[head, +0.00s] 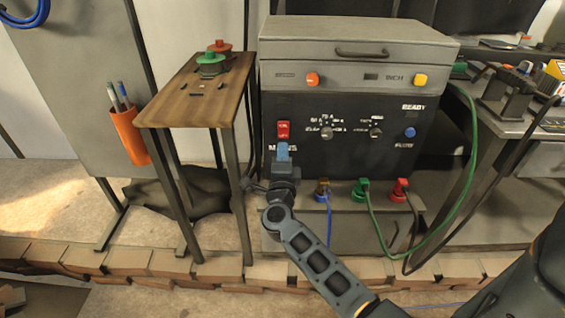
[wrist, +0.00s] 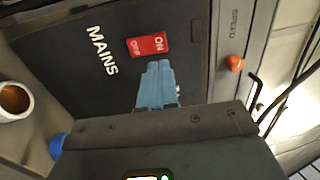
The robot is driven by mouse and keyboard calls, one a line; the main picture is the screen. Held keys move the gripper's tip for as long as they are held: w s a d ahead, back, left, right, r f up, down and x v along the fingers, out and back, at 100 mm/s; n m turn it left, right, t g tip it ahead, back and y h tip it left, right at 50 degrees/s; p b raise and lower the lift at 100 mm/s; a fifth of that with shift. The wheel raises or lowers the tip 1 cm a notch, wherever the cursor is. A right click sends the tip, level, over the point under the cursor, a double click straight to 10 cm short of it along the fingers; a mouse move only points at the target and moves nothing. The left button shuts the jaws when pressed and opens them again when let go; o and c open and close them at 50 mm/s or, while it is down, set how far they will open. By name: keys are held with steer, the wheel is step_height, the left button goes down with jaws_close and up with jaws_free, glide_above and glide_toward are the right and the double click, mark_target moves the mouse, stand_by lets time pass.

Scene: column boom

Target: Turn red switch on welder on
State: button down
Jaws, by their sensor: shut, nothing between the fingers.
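The welder (head: 440,153) is a dark-fronted box with a grey lid. Its red switch (head: 283,130) sits at the left of the front panel, above the MAINS label. In the wrist view the red switch (wrist: 148,45) shows ON and OFF markings, rotated in the picture. My gripper (head: 282,148) has blue fingers, shut and empty, just below the switch in the head view. In the wrist view the gripper (wrist: 157,66) points at the panel with its tips close to the switch. I cannot tell whether they touch it. Which way the switch is set is not clear.
Orange (head: 313,79) and yellow (head: 420,80) knobs sit above the panel. Blue, green and red cable plugs (head: 362,190) are below it. A workbench (head: 510,120) is at right.

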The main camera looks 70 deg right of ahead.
mark_target(284, 125)
steer(key=x, duration=0.7)
steer(key=shift+d, duration=0.35)
steer(key=shift+r, duration=0.2)
